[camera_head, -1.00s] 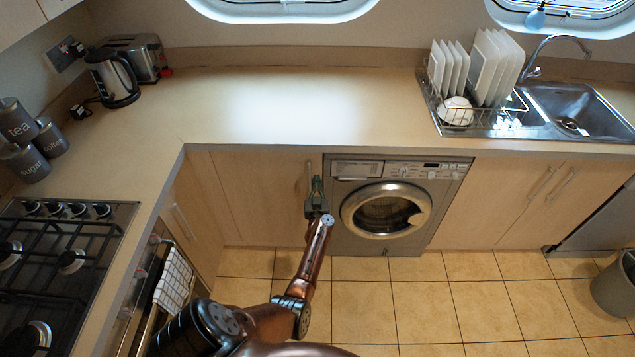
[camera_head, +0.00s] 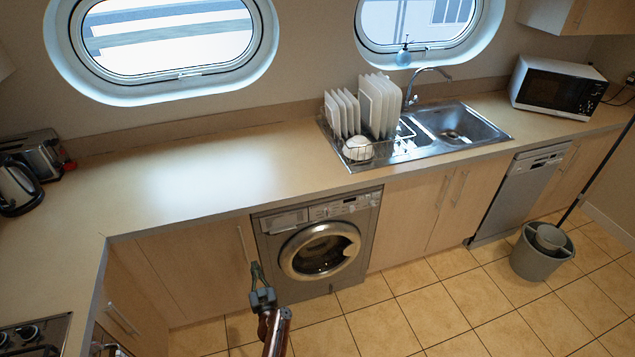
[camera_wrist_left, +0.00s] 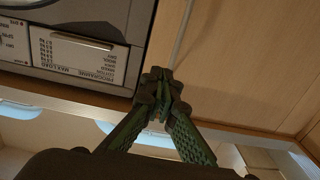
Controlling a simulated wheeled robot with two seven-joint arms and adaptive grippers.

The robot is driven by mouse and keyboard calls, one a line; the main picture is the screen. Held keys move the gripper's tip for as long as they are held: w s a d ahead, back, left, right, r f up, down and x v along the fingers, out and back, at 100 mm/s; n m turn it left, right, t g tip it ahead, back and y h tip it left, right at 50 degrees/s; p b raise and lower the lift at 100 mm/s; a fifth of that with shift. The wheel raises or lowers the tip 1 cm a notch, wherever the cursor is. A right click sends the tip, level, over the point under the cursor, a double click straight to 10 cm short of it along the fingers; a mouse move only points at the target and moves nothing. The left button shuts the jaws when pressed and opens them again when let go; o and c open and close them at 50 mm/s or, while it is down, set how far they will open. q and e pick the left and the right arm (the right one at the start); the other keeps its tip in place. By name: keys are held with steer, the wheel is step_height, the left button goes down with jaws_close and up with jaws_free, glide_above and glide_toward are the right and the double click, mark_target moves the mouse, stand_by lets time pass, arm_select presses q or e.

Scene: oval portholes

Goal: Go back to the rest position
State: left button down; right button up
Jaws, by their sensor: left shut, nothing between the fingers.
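My left gripper (camera_head: 257,270) is in the lower middle of the head view, its dark green fingers pointing up in the picture. It shows in front of the cabinet fronts, just left of the washing machine (camera_head: 318,247). In the left wrist view the fingertips (camera_wrist_left: 160,82) meet, and nothing shows between them. Behind them is a wooden cabinet door (camera_wrist_left: 235,60) with a thin handle. The washing machine's drawer label (camera_wrist_left: 82,60) is at the upper left there. I cannot tell the distance from the gripper to the door. My right gripper is not in view.
The counter (camera_head: 200,175) is mostly clear. A dish rack with white plates (camera_head: 378,103) stands beside the sink (camera_head: 455,130). A microwave (camera_head: 557,88) is at the right. A grey bucket (camera_head: 541,252) with a mop stands on the tiled floor (camera_head: 440,315). A kettle (camera_head: 17,187) is at the left.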

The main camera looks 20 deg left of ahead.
arm_select(q)
steer(key=s+d+f+m+g+h, duration=0.1)
steer(key=s+d+f+m+h, duration=0.2)
steer(key=s+d+f, duration=0.5)
steer(key=s+d+f+m+g+h, duration=0.15)
steer(key=s+f+h, duration=0.3)
steer(key=f, duration=0.75)
steer(key=s+d+f+m+g+h, duration=0.1)
steer(key=s+d+f+m+h, duration=0.2)
steer(key=s+d+f, duration=0.35)
steer(key=s+f+g, duration=0.3)
steer(key=s+f, duration=0.2)
steer(key=s, duration=0.8)
steer(key=s+f+m+g+h, duration=0.1)
steer(key=s+f+g, duration=0.2)
steer(key=s, duration=1.1)
steer(key=s+d+f+m+g, duration=0.1)
steer(key=s+f+g, duration=0.2)
steer(key=s+f, duration=0.5)
steer(key=s, duration=0.5)
steer(key=shift+s, duration=0.4)
